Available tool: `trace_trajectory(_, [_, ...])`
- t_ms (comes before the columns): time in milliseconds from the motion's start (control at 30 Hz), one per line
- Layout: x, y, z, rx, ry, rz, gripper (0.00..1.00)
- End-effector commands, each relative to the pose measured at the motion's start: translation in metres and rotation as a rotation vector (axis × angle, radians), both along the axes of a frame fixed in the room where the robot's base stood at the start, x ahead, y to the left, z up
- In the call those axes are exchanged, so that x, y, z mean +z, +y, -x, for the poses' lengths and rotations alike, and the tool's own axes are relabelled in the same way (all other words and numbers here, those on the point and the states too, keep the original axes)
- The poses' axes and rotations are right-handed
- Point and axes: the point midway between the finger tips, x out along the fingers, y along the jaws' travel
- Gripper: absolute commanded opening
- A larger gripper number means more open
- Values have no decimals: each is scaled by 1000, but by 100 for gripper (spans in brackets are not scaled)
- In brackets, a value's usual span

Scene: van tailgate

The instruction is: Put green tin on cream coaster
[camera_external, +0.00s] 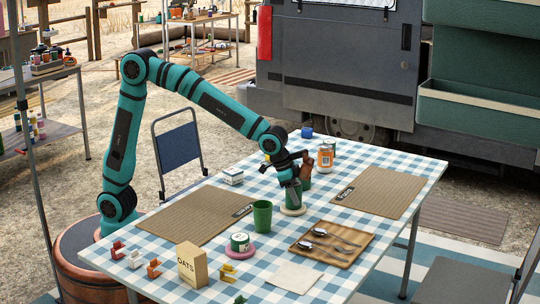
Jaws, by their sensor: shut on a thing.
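My gripper (292,181) is shut on a green tin (293,196) and points down over the middle of the table. The tin is upright, with its upper part partly hidden by the fingers. The cream coaster (292,211) shows as a pale round rim directly under the tin. The tin's bottom looks at or very near the coaster; I cannot tell whether they touch.
A green cup (262,217) stands just left of the coaster. A green-and-white tin (240,242) sits on a pink coaster (241,253). A wooden tray (347,257) with spoons lies to the front right. An orange tin (325,156) and a dark brown item (306,164) stand behind.

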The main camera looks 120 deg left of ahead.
Motion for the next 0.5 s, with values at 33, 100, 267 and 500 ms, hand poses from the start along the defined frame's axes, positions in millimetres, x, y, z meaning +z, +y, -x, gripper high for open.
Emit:
trace_trajectory(33, [-1,0,0,0,0,0,25])
trace_trajectory(100, [-2,0,0,0,0,0,25])
trace_trajectory(267, [-2,0,0,0,0,0,74])
trace_trajectory(500, [-2,0,0,0,0,0,74])
